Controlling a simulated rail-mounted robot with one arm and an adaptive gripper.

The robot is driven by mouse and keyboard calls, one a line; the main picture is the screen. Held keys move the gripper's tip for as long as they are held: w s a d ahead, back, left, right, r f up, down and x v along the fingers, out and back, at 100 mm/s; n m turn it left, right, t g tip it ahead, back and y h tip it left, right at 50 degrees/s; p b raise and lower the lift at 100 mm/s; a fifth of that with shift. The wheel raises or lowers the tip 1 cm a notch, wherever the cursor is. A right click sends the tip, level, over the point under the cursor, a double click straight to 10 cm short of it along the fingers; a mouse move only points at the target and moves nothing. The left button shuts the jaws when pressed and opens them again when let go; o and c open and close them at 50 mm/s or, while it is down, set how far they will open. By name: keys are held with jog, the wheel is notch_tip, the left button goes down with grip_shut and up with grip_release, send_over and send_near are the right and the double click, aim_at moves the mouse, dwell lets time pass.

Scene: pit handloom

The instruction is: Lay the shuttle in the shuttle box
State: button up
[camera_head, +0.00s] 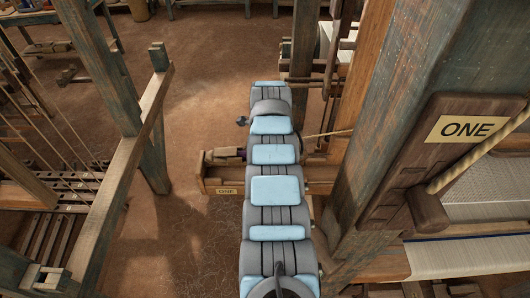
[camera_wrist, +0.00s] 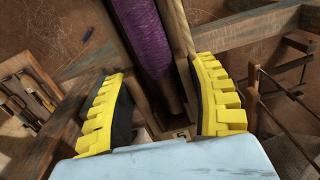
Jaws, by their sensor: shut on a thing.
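My gripper (camera_wrist: 162,108) shows in the wrist view with its two yellow ribbed fingers on either side of a long, dark wooden shuttle (camera_wrist: 172,100), and it is shut on it. Purple yarn (camera_wrist: 148,35) fills the shuttle's hollow and runs toward the top edge. In the head view my arm hides the gripper and most of the shuttle; a wooden end with dark purple (camera_head: 229,153) shows left of the arm. I cannot tell whether the shuttle touches the box.
A thick loom post (camera_head: 400,130) with a larger ONE sign (camera_head: 466,129) and a rope stands close right of my arm. White cloth (camera_head: 470,254) lies beyond it. Another wooden frame (camera_head: 120,175) stands at left. Bare floor (camera_head: 185,235) lies between.

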jog(key=shift+s+r+m, duration=0.1)
jog(key=shift+r+m, duration=0.05)
jog(key=shift+m, duration=0.35)
jog(key=shift+f+b, duration=2.75)
jog(key=shift+f, duration=1.5)
jog(key=o, duration=1.3)
jog(key=shift+s+f, duration=0.1)
jog(key=shift+f, duration=0.05)
jog(key=shift+r+p, duration=1.35)
jog(key=shift+r, duration=0.35)
jog(key=shift+r+p, duration=1.3)
jog(key=shift+r, duration=1.15)
